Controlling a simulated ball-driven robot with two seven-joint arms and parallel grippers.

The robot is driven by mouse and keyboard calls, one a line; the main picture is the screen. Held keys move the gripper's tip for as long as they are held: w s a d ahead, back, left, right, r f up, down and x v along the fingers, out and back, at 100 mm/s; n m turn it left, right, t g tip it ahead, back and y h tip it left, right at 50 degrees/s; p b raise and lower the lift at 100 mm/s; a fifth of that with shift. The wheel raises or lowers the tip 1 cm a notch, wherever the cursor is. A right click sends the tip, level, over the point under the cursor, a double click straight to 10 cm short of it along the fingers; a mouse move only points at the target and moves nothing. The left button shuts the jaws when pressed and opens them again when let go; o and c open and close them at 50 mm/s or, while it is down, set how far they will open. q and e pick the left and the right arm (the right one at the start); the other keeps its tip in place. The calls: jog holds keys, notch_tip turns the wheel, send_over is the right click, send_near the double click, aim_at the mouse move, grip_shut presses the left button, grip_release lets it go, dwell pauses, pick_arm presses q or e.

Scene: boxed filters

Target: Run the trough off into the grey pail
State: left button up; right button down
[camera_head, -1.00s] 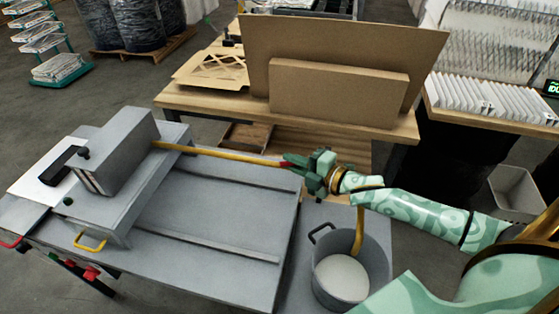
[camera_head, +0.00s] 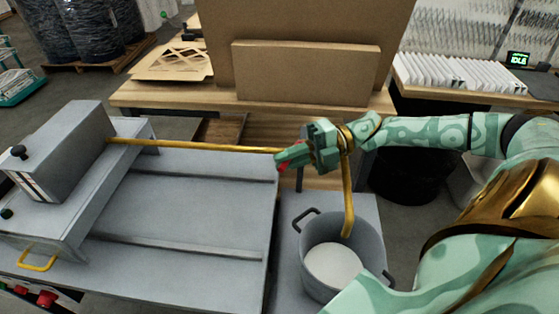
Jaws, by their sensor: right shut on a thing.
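A grey pail (camera_head: 376,250) with dark handles stands on a low grey surface, a pale round area inside it. A yellow pipe (camera_head: 190,145) runs from the grey boxy unit (camera_head: 75,135) along the back of a grey bed (camera_head: 180,205). It passes behind my right gripper, and a yellow length (camera_head: 348,205) comes down into the pail's mouth. My right gripper (camera_head: 290,157) is shut at a small red part (camera_head: 281,167) by the pipe's right end; its fingers hide most of it. Which grey part is the trough is unclear. My left gripper is out of view.
Behind the bed a wooden table (camera_head: 160,95) carries brown boards (camera_head: 305,72) and a lattice piece (camera_head: 175,62). White pleated filters (camera_head: 445,75) line a bench at the right. A dark bin (camera_head: 410,178) stands beyond my right arm. The bed's top is clear.

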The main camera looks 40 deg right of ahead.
jog(key=shift+s+d+f+n+g+y+b, duration=0.1)
jog(key=shift+s+d+n+g+y+b, duration=0.25)
jog(key=shift+n+g+b, duration=0.35)
jog(key=shift+s+a, duration=0.1)
jog(key=c, duration=1.5)
grip_release()
jog(key=shift+o, duration=0.2)
jog(key=v, duration=1.6)
jog(key=shift+d+r, duration=0.2)
